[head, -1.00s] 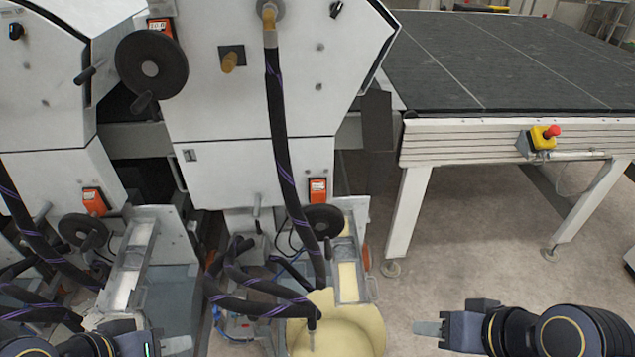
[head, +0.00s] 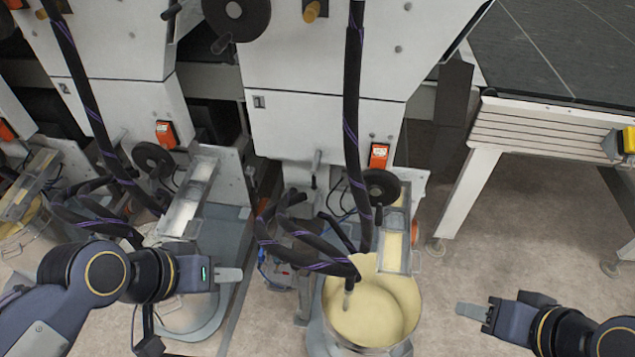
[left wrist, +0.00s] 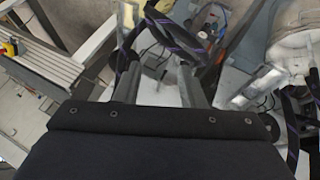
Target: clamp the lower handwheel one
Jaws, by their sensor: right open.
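Two black lower handwheels show in the head view. One (head: 381,187) is on the machine at centre, beside an orange box and above the bucket. My right gripper (head: 471,311) is open and empty, right of the bucket and below the right-hand wheel.
A metal bucket of cream liquid (head: 372,312) stands under the centre machine. Black hoses with purple stripes (head: 352,120) hang in front of the machines. A larger upper handwheel (head: 236,14) is above. A conveyor table (head: 545,125) stands at right, with open floor before it.

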